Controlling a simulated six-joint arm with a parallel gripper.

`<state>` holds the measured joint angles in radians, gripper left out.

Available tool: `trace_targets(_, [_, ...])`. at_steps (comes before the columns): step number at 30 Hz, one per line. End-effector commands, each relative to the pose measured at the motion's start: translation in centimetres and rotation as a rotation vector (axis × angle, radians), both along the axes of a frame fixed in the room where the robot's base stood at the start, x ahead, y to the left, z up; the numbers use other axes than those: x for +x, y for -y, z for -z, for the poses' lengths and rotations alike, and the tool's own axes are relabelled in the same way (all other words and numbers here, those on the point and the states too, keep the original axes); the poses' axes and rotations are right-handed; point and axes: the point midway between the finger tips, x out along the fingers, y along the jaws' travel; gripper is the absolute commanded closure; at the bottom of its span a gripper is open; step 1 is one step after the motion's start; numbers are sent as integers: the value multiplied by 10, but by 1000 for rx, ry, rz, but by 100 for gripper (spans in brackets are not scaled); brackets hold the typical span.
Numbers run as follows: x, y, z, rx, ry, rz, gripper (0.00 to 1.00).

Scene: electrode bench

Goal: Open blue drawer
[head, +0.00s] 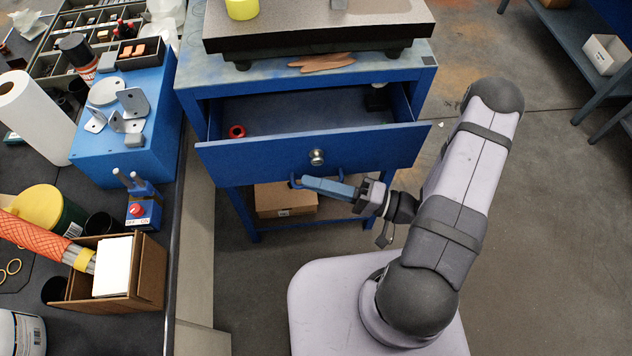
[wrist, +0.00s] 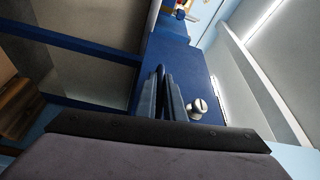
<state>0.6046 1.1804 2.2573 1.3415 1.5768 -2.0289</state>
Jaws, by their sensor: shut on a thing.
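The blue drawer (head: 240,160) is pulled out from the blue bench, and its inside shows. Its front carries a round metal knob (head: 317,157), which also shows in the wrist view (wrist: 197,108). Below the knob, a blue handle (head: 296,181) shows at the drawer front's lower edge, mostly hidden by my fingers. My gripper (head: 312,184) reaches in from the right, below the knob. In the wrist view the fingers (wrist: 163,76) are close together beside the knob, apart from it. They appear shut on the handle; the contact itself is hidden.
A red ring (head: 237,131) lies in the drawer. A cardboard box (head: 285,198) sits on the shelf below. A dark slab (head: 300,30) stands on the bench top. A cluttered workbench with a blue box (head: 150,150) is at left.

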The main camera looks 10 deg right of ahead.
Motion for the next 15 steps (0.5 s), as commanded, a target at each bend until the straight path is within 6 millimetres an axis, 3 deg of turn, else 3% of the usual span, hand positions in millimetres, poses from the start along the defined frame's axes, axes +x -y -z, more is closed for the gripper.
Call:
trace_targets(5, [-6, 1, 1, -2, -3, 1, 100])
trace_targets(15, [-43, 1, 3, -5, -5, 2, 100])
